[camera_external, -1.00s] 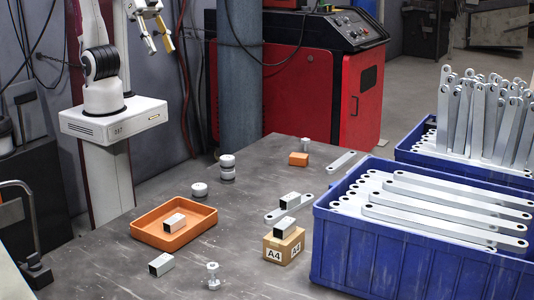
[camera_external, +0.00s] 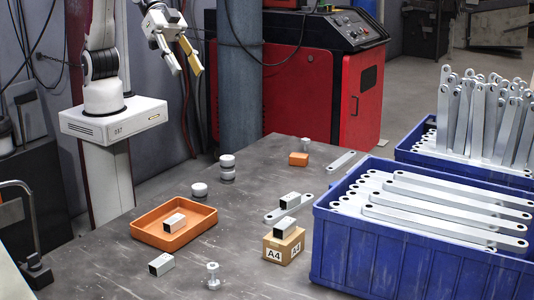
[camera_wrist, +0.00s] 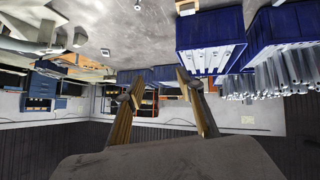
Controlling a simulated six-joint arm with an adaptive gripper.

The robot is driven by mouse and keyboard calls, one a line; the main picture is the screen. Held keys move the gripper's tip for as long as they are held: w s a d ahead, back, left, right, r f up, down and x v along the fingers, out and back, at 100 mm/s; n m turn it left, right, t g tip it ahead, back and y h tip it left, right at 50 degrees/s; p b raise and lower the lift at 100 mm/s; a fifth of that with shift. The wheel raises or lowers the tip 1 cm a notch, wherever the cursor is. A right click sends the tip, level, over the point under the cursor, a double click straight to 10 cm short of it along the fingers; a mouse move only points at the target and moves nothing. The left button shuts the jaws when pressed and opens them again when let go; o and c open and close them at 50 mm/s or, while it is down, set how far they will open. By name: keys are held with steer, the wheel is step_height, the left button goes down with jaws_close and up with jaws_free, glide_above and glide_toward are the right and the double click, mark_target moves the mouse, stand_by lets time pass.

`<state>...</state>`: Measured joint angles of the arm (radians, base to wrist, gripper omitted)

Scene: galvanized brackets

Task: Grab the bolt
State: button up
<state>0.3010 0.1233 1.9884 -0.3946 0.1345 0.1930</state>
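The bolt (camera_external: 213,275) is a small silver-grey piece standing upright near the front edge of the table in the external view. It has a wide base and a narrower shaft. I cannot pick it out with certainty in the wrist view. My gripper (camera_external: 187,71) is high at the back left, well above and far from the bolt. Its two fingers are spread with nothing between them. The wrist view also shows my gripper (camera_wrist: 153,88) open and empty.
Near the bolt are a square metal tube (camera_external: 161,264), an orange tray (camera_external: 148,236) holding another tube, and a cardboard A4 box (camera_external: 284,247) with a tube on top. Stacked round pieces (camera_external: 228,167) stand farther back. A blue crate (camera_external: 375,255) of brackets fills the right.

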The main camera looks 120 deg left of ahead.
steer(key=w+d+f+t, duration=0.1)
steer(key=w+d+f, duration=0.4)
steer(key=w+d, duration=0.25)
steer(key=n+t+y, duration=0.1)
steer(key=t+y, duration=0.1)
steer(key=t, duration=0.1)
glide_above(210, 269)
steer(key=s+a, duration=0.1)
steer(key=s, duration=0.5)
step_height(210, 269, down, 19)
steer(key=shift+t+y, duration=0.4)
steer(key=shift+y, duration=0.5)
steer(key=f, duration=0.3)
steer(key=s+d+f, duration=0.1)
steer(key=f, duration=0.7)
steer(key=shift+s+d+f, duration=0.25)
steer(key=shift+s, duration=0.1)
steer(key=shift+w, duration=0.1)
steer(key=shift+x, duration=1.25)
steer(key=shift+a+x, duration=0.25)
steer(key=shift+x, duration=2.3)
